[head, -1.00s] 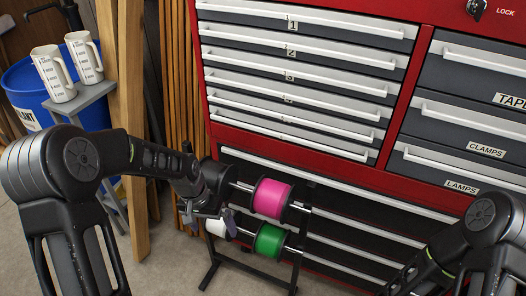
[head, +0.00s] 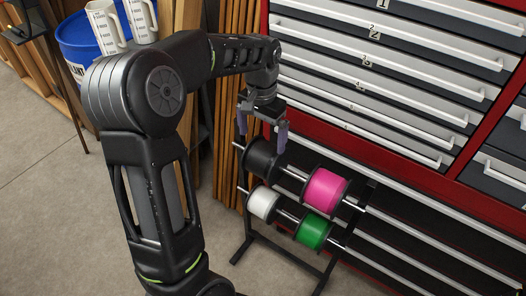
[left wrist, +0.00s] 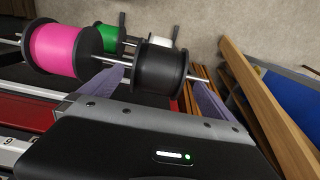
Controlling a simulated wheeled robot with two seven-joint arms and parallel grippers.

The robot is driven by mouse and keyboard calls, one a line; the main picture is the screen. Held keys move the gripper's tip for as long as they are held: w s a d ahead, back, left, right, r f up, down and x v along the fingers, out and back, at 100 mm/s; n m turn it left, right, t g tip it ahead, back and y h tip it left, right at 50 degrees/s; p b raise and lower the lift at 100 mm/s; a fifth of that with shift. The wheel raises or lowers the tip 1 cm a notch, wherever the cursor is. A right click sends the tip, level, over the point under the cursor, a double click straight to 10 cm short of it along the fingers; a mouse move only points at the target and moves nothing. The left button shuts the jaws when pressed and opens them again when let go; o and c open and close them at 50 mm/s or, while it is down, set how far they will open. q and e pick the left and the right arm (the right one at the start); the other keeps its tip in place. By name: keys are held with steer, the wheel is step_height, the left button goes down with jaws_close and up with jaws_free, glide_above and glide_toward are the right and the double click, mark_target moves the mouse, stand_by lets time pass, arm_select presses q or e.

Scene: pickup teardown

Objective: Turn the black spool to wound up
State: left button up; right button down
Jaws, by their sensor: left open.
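The black spool (head: 262,160) sits at the left end of the upper rod of a dark spool rack (head: 253,240). My left gripper (head: 262,140) is over it from above, its two purple fingers apart on either side of the spool. In the left wrist view the black spool (left wrist: 159,70) shows between the fingers of the left gripper (left wrist: 163,88), and I cannot tell whether they touch it. No loose strand is clear on the spool. My right gripper is out of view.
A pink spool (head: 324,190) shares the upper rod. A white spool (head: 263,203) and a green spool (head: 313,231) are on the lower rod. A red tool chest (head: 263,40) with grey drawers stands behind. Wooden boards (head: 234,110) lean left of the rack. Floor at lower left is clear.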

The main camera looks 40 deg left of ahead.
mark_target(262, 152)
arm_select(q)
step_height(262, 152, down, 7)
steer(key=shift+r, duration=0.1)
steer(key=shift+c, duration=0.4)
steer(key=c, duration=1)
